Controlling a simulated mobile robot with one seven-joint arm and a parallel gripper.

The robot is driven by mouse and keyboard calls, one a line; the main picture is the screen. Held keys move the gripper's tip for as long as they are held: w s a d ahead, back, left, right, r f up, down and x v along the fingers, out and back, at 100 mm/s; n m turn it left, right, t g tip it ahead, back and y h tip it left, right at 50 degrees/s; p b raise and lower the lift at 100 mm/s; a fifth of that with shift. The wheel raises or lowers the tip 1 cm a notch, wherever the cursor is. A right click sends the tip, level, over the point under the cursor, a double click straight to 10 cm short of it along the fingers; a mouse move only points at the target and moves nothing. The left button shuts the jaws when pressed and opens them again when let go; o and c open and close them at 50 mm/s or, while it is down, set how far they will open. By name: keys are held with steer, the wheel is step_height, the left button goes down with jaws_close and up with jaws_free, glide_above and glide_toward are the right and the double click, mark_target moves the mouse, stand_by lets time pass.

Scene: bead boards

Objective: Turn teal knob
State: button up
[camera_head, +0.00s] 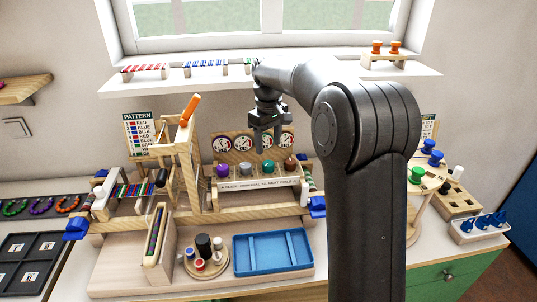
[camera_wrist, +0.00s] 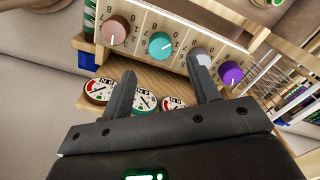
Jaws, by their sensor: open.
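The teal knob (camera_head: 267,167) sits in a row on a wooden panel, between a white knob (camera_head: 245,169) and a brown knob (camera_head: 290,164). In the wrist view the teal knob (camera_wrist: 161,46) has a white pointer line and is unobstructed. My gripper (camera_head: 266,148) is open and empty, above the knob row in the head view. In the wrist view my gripper (camera_wrist: 161,64) has its fingertips spread to either side of the teal knob's place in the picture. The right finger partly covers the white knob (camera_wrist: 202,58). Contact cannot be told.
A purple knob (camera_wrist: 231,73) ends the row. Round dial gauges (camera_wrist: 99,92) stand behind the knobs. A wooden frame with an orange handle (camera_head: 189,108) rises to the left. A blue tray (camera_head: 272,253) and small bottles (camera_head: 204,245) are in front.

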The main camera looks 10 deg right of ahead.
step_height(320, 180, up, 4)
steer(key=shift+r, duration=0.1)
stand_by(0.4)
steer(key=s+d+r+m+t, duration=0.1)
steer(key=s+r+m, duration=0.1)
steer(key=s, duration=0.7)
steer(key=s+d+r+m+t, duration=0.1)
steer(key=s+r+t, duration=0.15)
steer(key=s, duration=0.65)
steer(key=s+d+f+m+t, duration=0.1)
steer(key=s+f+m, duration=0.1)
steer(key=s, duration=0.7)
steer(key=s+d+f+m+t, duration=0.1)
steer(key=s+d+f+m, duration=0.1)
steer(key=s+f, duration=0.3)
steer(key=s, duration=0.4)
stand_by(3.7)
